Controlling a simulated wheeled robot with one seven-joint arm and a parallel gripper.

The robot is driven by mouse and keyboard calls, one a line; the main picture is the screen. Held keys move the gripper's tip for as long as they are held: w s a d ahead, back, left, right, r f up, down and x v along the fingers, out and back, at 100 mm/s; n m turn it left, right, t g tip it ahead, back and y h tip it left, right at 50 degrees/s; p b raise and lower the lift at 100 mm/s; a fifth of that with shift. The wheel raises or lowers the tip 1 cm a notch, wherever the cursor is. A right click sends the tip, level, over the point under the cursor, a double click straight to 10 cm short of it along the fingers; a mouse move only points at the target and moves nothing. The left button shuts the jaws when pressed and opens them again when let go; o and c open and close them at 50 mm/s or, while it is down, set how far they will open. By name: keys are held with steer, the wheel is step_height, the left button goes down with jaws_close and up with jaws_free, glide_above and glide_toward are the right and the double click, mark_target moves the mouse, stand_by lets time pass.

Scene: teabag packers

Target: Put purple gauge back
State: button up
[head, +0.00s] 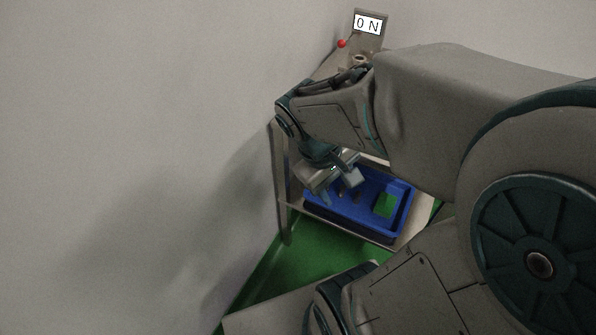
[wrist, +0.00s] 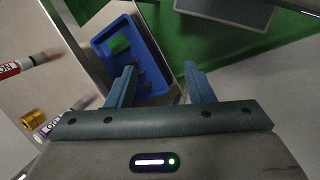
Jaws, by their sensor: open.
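A white gauge with purple markings and lettering, the purple gauge (wrist: 48,127), shows at the lower left of the wrist view, partly cut off by my gripper's body. It lies on a pale surface, outside the jaws. I cannot make it out in the head view. My gripper (head: 339,188) is open with nothing between its fingers. In the head view it appears in front of the blue tray (head: 345,231). In the wrist view the gripper (wrist: 162,76) points past the blue tray (wrist: 100,39), with the purple gauge off to its left.
A red-and-white gauge (wrist: 14,69) and a brass cylinder (wrist: 33,118) are near the purple gauge. The tray holds a green block (head: 385,204) and small dark pieces. An ON sign (head: 368,24) and a red ball (head: 341,43) stand at the back. A wall is close on the left.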

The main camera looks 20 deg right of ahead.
steer(key=w+a+r+m+t+y, duration=0.1)
steer(key=a+r+m+t+y, duration=0.1)
steer(key=a, duration=0.5)
steer(key=shift+w+r+m+t+y, duration=0.25)
steer(key=shift+r+m+t+y, duration=0.25)
steer(key=shift+y, duration=0.5)
steer(key=shift+r, duration=0.1)
